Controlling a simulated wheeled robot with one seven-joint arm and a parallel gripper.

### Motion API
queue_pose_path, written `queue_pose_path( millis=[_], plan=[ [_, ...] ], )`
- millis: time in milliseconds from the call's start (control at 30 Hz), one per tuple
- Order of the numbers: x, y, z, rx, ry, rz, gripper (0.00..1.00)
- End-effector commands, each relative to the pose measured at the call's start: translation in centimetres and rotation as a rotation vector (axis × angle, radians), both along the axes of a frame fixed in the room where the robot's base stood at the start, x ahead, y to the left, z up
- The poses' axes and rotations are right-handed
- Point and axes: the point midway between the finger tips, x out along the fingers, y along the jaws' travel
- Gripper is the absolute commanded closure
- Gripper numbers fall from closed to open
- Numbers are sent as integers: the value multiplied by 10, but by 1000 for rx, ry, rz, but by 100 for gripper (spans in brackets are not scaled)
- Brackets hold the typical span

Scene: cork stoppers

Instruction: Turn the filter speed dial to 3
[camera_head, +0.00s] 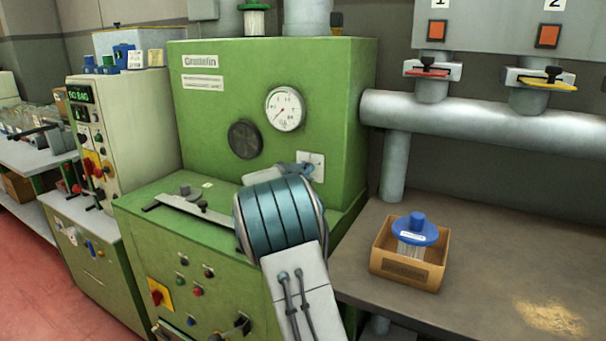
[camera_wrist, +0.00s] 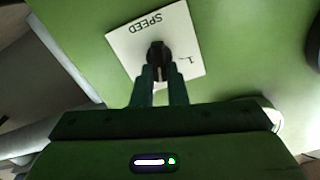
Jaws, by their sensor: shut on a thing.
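The filter speed dial is a black knob (camera_wrist: 158,55) on a white plate (camera_wrist: 127,42) marked SPEED, which appears upside down in the wrist view. One mark that looks like a 1 shows beside the knob; the other numbers and the pointer's setting cannot be made out. My gripper (camera_wrist: 158,74) has its two dark fingers closed on the knob from both sides. In the head view the plate (camera_head: 318,158) is on the green machine's front face, right of centre, and my wrist partly covers it. My gripper (camera_head: 301,169) reaches it there.
The green machine (camera_head: 215,110) carries a round gauge (camera_head: 285,109) and a dark round vent (camera_head: 244,139) left of the dial. A flat metal bar (camera_head: 188,208) lies on its lower ledge. A cardboard box (camera_head: 405,272) with a blue-topped filter stands on the right bench.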

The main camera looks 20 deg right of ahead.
Motion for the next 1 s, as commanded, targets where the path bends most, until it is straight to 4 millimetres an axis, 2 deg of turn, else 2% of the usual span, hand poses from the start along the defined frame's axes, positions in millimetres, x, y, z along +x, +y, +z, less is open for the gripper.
queue_pose_path(
  millis=[600, 1000],
  plan=[
    [-5, -4, -8, 341, -433, -3, 100],
    [-5, -4, -8, 454, -577, -4, 100]
  ],
)
